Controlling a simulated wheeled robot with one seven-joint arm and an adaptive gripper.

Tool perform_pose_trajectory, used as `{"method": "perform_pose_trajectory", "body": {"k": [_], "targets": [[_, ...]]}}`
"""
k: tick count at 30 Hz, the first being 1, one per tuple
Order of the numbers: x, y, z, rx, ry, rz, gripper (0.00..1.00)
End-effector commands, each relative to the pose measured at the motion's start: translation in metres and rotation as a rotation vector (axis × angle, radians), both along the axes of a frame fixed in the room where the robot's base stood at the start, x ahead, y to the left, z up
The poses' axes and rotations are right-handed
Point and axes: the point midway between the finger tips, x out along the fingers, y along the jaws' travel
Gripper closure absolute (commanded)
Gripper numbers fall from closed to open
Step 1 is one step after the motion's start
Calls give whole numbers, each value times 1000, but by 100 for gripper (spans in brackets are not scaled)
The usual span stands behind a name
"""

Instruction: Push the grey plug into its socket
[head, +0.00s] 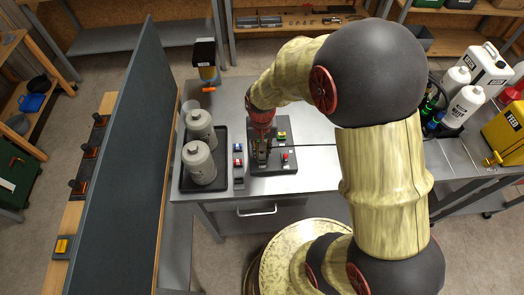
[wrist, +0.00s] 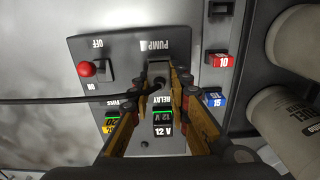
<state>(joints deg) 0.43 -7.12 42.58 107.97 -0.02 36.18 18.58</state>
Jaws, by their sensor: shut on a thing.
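The grey plug (wrist: 158,70) sits between my fingertips in the wrist view, with a black cable (wrist: 85,99) running off to the left. My gripper (wrist: 161,82) is shut on it, one finger on each side. The plug is just beside the PUMP label on the dark grey panel (wrist: 90,50). The socket is hidden behind the plug and fingers, and I cannot tell whether the plug touches it. In the head view my gripper (head: 262,150) points down over the panel (head: 270,184), and the plug is too small to make out.
The panel also carries a red knob (wrist: 87,69) and a green-topped relay (wrist: 162,124) between my fingers. Red (wrist: 218,60) and blue (wrist: 213,99) fuses stand beside it. Two grey bottles (head: 200,163) stand on a black tray left of the panel.

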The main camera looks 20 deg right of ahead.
Motion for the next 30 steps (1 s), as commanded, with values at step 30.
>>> {"method": "perform_pose_trajectory", "body": {"k": [30], "targets": [[-8,0,-22,0,18,0,100]]}}
